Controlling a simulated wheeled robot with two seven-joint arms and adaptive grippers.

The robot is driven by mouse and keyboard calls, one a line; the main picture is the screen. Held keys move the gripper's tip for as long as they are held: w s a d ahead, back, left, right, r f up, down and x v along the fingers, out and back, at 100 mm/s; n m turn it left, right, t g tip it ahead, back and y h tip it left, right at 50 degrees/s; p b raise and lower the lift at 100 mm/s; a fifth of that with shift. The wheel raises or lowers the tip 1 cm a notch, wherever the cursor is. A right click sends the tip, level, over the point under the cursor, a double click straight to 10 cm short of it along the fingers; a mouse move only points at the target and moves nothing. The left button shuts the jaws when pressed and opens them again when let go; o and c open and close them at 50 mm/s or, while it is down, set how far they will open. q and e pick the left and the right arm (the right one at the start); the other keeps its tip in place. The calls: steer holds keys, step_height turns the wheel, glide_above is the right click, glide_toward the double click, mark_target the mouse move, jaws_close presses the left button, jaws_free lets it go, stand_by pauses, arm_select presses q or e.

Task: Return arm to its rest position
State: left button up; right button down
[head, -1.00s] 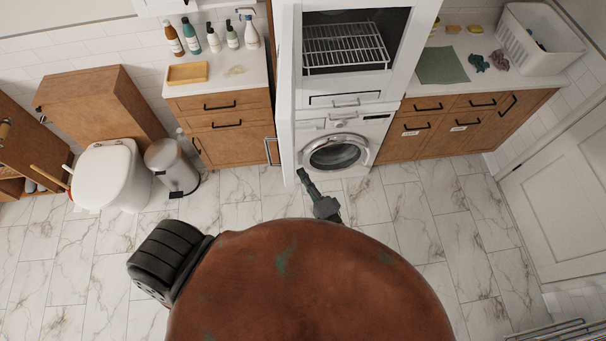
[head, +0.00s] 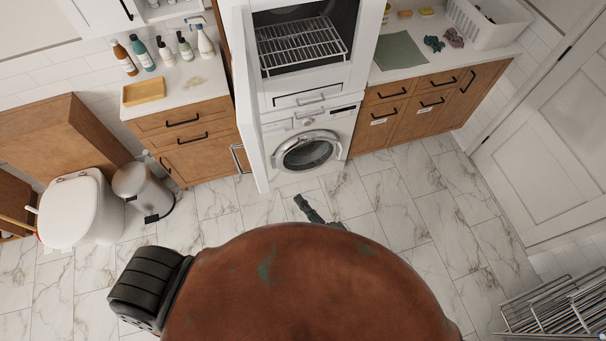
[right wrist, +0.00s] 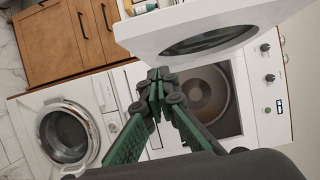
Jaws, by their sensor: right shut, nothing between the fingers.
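My right gripper (head: 307,208) is green and dark grey. In the head view it shows just past the front edge of my rust-brown body, above the marble floor. In the right wrist view its fingers (right wrist: 156,80) are shut and empty. There they overlap the picture of the white appliances but hold nothing. Most of the right arm is hidden under my body in the head view. My left gripper does not show in either view.
A tall white cabinet (head: 285,98) with a wire rack (head: 300,45) inside stands ahead, its door (head: 250,110) open. A washing machine (head: 306,150) sits below it. A bin (head: 143,190) and toilet (head: 75,208) are left. A drying rack (head: 555,308) is right. Floor between is clear.

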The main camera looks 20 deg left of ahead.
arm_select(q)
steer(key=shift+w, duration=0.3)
arm_select(e)
steer(key=shift+s, duration=0.1)
